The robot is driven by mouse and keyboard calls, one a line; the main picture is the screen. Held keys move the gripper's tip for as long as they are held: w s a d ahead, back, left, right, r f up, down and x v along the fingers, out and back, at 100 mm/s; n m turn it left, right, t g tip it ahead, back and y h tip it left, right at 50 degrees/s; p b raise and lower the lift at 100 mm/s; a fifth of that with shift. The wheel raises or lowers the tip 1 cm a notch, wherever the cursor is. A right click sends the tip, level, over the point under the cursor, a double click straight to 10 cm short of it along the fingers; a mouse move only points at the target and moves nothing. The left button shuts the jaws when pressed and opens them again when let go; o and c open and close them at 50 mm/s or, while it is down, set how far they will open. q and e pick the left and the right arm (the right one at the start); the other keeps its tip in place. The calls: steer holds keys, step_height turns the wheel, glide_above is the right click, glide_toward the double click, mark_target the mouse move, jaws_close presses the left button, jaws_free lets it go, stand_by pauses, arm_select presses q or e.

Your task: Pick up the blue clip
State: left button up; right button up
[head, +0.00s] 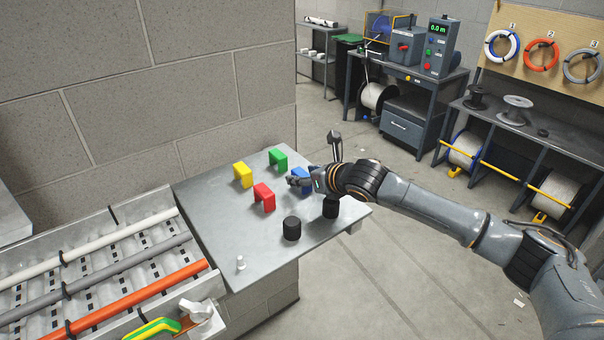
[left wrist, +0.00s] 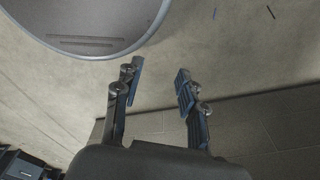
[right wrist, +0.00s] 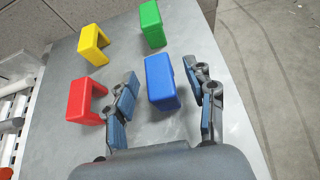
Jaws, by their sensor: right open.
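The blue clip (right wrist: 162,82) stands on the grey metal table, between the open fingers of my right gripper (right wrist: 160,93) as the right wrist view shows it. In the head view the blue clip (head: 299,176) is partly hidden behind my right gripper (head: 312,182). In the left wrist view my left gripper (left wrist: 160,80) is open and empty, away from the table. It does not show in the head view.
A red clip (head: 264,197), a yellow clip (head: 243,175) and a green clip (head: 278,159) stand close by on the table (head: 215,215). Two black cylinders, one of them here (head: 291,228), stand nearer the front edge. A tray with cables (head: 110,267) lies left.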

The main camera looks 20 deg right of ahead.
steer(key=shift+w+a+f, duration=0.15)
steer(key=shift+w+a, duration=0.05)
steer(key=shift+w, duration=0.25)
steer(key=shift+w+a+f, duration=0.1)
steer(key=shift+w+f, duration=0.15)
steer(key=shift+s+r, duration=0.1)
steer(key=shift+s, duration=0.05)
steer(key=shift+c, duration=0.6)
steer(key=c, duration=0.9)
arm_select(q)
steer(key=shift+s+a+r, duration=0.15)
steer(key=shift+s+a, duration=0.2)
steer(key=shift+s, duration=0.3)
